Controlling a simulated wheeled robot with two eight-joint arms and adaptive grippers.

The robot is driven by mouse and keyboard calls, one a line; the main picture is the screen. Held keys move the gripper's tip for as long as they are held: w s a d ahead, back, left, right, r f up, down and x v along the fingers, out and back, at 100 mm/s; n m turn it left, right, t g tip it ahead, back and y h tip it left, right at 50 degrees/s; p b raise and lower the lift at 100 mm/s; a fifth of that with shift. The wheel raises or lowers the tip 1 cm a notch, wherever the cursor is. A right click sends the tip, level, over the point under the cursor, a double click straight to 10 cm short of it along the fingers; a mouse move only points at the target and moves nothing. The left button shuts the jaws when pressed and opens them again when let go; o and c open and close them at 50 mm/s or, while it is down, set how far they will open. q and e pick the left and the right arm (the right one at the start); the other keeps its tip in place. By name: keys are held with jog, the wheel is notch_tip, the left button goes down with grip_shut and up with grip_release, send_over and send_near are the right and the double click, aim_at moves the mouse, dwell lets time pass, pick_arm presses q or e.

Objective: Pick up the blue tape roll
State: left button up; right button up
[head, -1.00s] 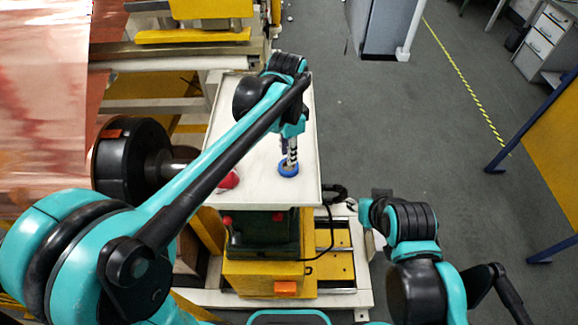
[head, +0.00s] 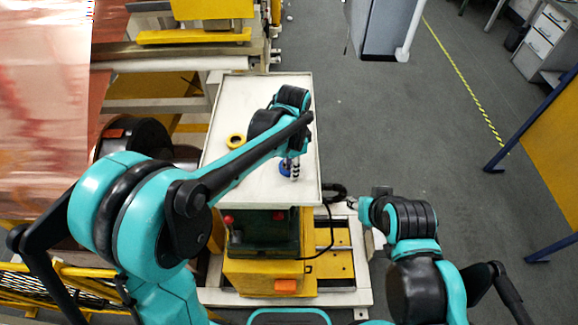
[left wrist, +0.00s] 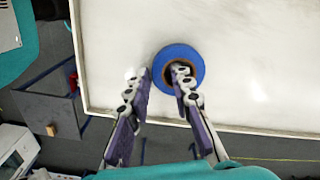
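The blue tape roll (head: 284,170) lies flat on the white tray (head: 255,95), partly hidden behind my left gripper (head: 291,169) in the head view. In the left wrist view the blue roll (left wrist: 178,51) shows its brown inner core. My left gripper (left wrist: 160,76) is open there. Its left finger is just outside the ring, and its right finger overlaps the ring's hole. I cannot tell whether the fingertips touch the roll or how far down they reach.
A yellow tape roll (head: 236,141) lies on the tray to the left, close to my left arm. The tray has a raised rim. A green box with red knobs (head: 264,231) stands in front of it. Copper foil (head: 45,110) and machinery are at left. Open floor lies to the right.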

pick_arm(q)
grip_shut()
jog(key=shift+r, duration=0.15)
